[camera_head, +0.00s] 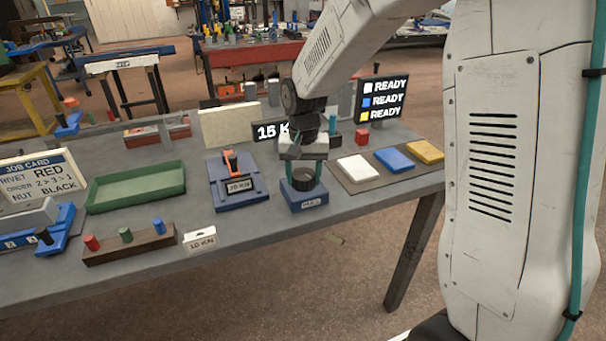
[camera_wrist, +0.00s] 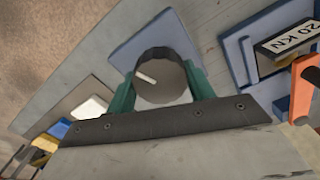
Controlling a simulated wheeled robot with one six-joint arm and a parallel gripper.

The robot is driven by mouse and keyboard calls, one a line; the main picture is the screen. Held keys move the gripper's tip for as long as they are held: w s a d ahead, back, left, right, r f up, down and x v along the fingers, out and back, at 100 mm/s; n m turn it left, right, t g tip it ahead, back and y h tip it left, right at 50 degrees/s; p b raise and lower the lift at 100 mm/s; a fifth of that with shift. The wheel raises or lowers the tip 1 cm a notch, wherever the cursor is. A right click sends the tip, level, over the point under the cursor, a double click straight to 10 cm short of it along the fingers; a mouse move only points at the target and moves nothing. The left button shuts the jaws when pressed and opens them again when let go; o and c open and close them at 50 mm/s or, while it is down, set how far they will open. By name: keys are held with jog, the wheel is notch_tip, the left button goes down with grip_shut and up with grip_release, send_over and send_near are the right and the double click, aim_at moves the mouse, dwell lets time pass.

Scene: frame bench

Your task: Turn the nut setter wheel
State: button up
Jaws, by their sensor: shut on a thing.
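The nut setter wheel (camera_head: 303,181) is a dark round knob on a blue base (camera_head: 306,202) near the bench's front edge. In the wrist view the wheel (camera_wrist: 160,82) shows from above, with a pale pointer line on its top towards the upper left. My gripper (camera_head: 304,172) points down over the base. Its teal fingers stand on both sides of the wheel, shut on it. The wrist view also shows my gripper (camera_wrist: 162,92) gripping the wheel. The small label on the base is too blurred to read surely.
Left of the wheel is a blue device (camera_head: 233,186) with an orange lever (camera_head: 231,162). Right is a mat with white (camera_head: 358,168), blue (camera_head: 395,158) and yellow (camera_head: 425,151) pads. Behind stand a 15 K display (camera_head: 268,131), partly hidden, and a READY panel (camera_head: 383,100).

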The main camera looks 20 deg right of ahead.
aim_at(303, 173)
jog(key=shift+w+r+m, duration=0.1)
jog(key=shift+m, duration=0.2)
dwell(0.4)
jog(key=o, duration=1)
notch_tip(303, 173, up, 8)
jog(key=shift+f, duration=0.15)
